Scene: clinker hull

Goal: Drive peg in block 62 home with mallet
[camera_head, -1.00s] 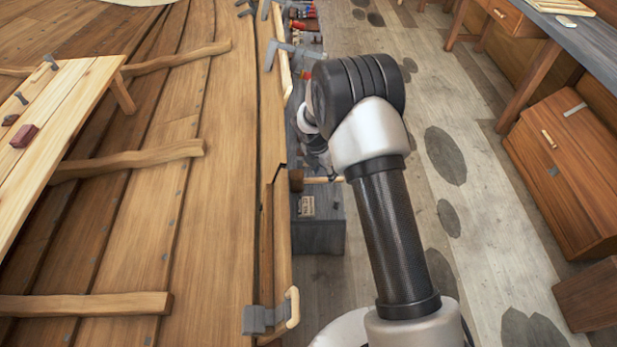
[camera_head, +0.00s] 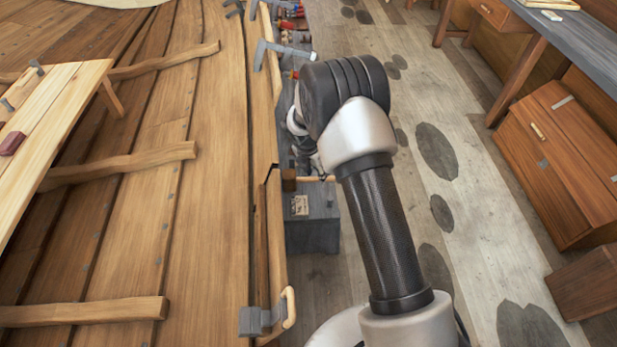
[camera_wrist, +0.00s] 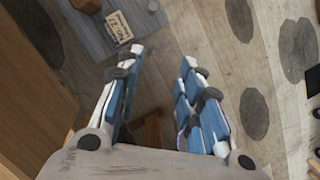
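A mallet with a brown head (camera_head: 289,180) and a pale handle (camera_head: 318,178) lies on the grey block or chest (camera_head: 313,232) beside the hull, in the head view. A brown piece at the wrist view's top left edge may be the mallet head. My gripper (camera_wrist: 162,56) is open and empty, its blue-padded fingers apart over the floor. In the head view my arm mostly hides it. I cannot make out block 62 or its peg.
The planked hull (camera_head: 215,200) fills the left, with a clamp (camera_head: 265,318) on its near edge. A plank bench (camera_head: 45,125) stands inside it. A wooden cabinet (camera_head: 555,165) and a workbench (camera_head: 590,50) stand at the right. The floor (camera_head: 445,270) between is clear.

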